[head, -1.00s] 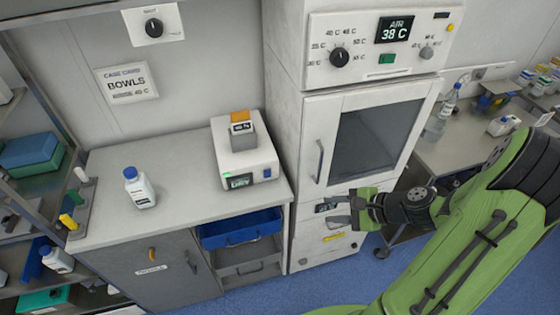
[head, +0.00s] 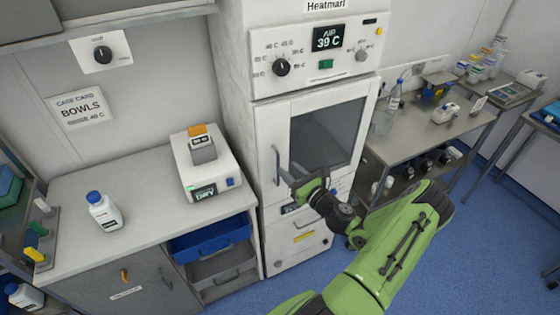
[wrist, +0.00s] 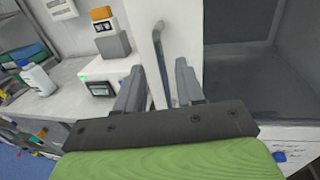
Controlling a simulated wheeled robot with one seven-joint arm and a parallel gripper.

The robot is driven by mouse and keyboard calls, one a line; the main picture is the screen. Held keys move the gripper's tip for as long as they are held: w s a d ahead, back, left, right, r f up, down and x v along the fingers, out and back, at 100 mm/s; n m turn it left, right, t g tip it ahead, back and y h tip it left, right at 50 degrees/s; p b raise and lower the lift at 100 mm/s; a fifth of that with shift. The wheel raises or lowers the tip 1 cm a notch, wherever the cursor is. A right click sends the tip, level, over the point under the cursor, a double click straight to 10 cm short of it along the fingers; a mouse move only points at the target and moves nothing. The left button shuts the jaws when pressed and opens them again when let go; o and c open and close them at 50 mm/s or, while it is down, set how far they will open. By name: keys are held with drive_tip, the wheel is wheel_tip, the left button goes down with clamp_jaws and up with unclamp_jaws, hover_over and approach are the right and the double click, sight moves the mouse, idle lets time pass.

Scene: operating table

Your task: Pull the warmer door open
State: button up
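The warmer (head: 262,120) is a tall white cabinet with a dark-windowed door (head: 267,192), which looks shut in the head view. Its upright grey bar handle (head: 277,163) is on the door's left side. My gripper (head: 284,184) is in front of the lower part of this handle. In the wrist view, my gripper (wrist: 160,88) is open, with one finger on each side of the handle (wrist: 158,50). I cannot tell whether either finger touches it. The warmer's display (head: 328,37) reads AIR 39 C.
Left of the warmer is a counter (head: 130,185) with a white device (head: 204,165) and a blue-capped bottle (head: 104,211). Blue and grey drawers (head: 210,240) are below. A metal side table (head: 440,130) stands right of the warmer. Blue floor is free in front.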

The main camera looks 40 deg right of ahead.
drive_tip(key=w, duration=0.5)
drive_tip(key=shift+d, duration=0.25)
drive_tip(key=shift+c, duration=0.5)
clamp_jaws()
